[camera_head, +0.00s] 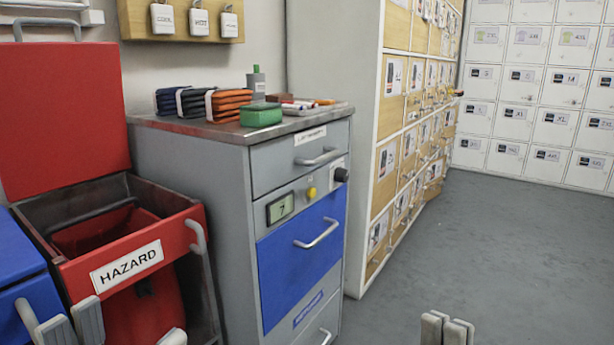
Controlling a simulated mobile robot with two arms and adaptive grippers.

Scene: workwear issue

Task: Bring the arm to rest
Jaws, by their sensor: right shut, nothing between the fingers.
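My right gripper (446,329) shows at the bottom edge, right of centre. Its two grey fingertips are close together, shut with nothing between them, in front of bare floor. Its arm is below the picture. Grey finger-like parts of my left gripper (73,325) show at the bottom left, in front of the red and blue bins. They are cut off and overlap the bin handles, so I cannot tell how far apart its fingers are.
A red hazard bin (184,238) stands open at the left, beside a blue bin (15,272). A grey drawer cabinet (232,170) holds pouches and a green case (261,115). Wooden-fronted lockers (396,75) stand behind it. The grey floor (500,255) at the right is clear.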

